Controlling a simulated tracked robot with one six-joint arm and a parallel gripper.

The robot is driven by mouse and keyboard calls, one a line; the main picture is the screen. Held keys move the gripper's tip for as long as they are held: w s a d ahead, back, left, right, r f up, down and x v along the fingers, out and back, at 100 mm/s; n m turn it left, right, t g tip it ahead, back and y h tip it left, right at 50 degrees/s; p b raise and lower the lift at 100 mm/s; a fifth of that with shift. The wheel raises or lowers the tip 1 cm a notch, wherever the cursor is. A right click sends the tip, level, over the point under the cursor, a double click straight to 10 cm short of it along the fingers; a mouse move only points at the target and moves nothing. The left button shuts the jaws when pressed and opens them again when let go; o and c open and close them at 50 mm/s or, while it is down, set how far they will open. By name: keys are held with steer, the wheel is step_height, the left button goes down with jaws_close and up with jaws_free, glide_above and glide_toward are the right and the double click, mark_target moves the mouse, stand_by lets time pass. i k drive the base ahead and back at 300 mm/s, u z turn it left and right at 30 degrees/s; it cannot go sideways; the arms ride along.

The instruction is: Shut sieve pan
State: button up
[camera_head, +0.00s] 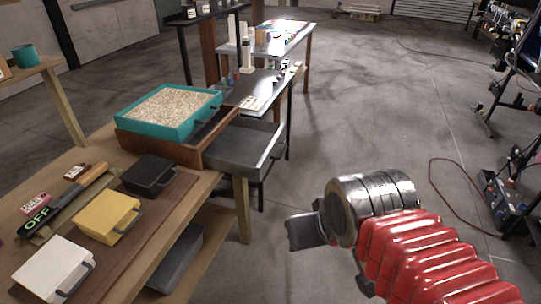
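A grey, shallow pan (236,153) with a handle on its right side sticks out from the right of a brown wooden frame (205,141), past the table's edge. I take it to be the sieve pan. A teal tray (190,126) full of pale granules sits on top of the frame. My gripper (296,232) is right of the table, in front of the pan and apart from it. Only a dark flat side of it shows, so its fingers cannot be told apart.
A black box (150,174), a yellow box (105,217) and a white box (52,268) line the wooden table's front. A black bar reading OFF (50,212) lies behind them. A metal-topped table (262,92) stands beyond the pan.

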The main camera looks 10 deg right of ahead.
mark_target(246, 148)
steer(key=z, duration=0.05)
steer(key=k, duration=1.3)
steer(key=z, duration=0.05)
steer(key=i, duration=1.4)
steer(key=u, duration=0.85)
steer(key=i, duration=0.6)
steer(key=u, duration=0.4)
